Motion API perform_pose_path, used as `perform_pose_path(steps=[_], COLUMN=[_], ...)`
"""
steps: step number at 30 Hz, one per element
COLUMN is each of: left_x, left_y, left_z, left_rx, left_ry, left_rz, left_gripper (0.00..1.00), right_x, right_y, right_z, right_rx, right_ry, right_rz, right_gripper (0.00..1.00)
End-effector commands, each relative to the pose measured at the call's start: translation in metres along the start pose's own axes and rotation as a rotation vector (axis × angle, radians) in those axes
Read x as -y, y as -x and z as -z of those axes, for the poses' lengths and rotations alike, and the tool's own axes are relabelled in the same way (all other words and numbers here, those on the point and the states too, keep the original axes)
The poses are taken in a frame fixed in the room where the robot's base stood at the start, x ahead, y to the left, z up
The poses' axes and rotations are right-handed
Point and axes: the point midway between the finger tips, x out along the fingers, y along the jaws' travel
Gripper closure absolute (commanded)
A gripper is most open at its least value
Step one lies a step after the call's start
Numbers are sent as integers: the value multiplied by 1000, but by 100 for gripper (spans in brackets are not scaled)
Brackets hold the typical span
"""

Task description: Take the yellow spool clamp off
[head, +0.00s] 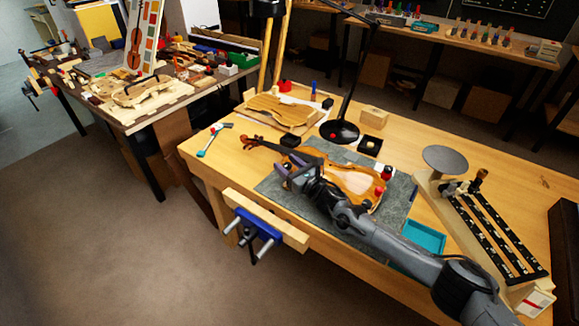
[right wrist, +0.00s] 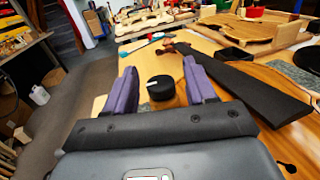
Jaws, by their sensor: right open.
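The violin (head: 345,180) lies on a grey mat (head: 268,187) on the bench, its scroll to the left. My right gripper (head: 288,169) is over the left part of the body, near the neck. In the right wrist view its purple fingers (right wrist: 160,74) are open, with a round black knob (right wrist: 161,90) showing between them. The knob has a pale mark; what is under it is hidden, and I cannot tell whether the fingers touch it. I see no clearly yellow spool clamp. Red-topped clamps (head: 386,173) stand at the violin's right end. My left gripper is not in view.
The black fingerboard (right wrist: 262,92) runs close to the right finger. A lamp base (head: 339,131), a violin plate (head: 283,109) and a small dark block (head: 291,141) are behind the violin. A teal tray (head: 424,236) is at right. A blue vise (head: 258,230) is on the front edge.

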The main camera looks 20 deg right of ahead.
Motion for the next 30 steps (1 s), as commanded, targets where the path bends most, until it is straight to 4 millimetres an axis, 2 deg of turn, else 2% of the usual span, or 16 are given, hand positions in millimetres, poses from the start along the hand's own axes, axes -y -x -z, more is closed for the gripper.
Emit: perform_pose_path(steps=[8,22,30], left_x=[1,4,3], left_y=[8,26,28], left_z=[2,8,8], left_rx=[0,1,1], left_ry=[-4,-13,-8], left_rz=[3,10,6], left_gripper=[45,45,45], right_x=[1,1,0], right_y=[18,92,108], right_z=[-1,0,0], right_rx=[-2,-2,0], right_ry=[1,0,0], right_rz=[0,-1,0], right_gripper=[45,45,45])
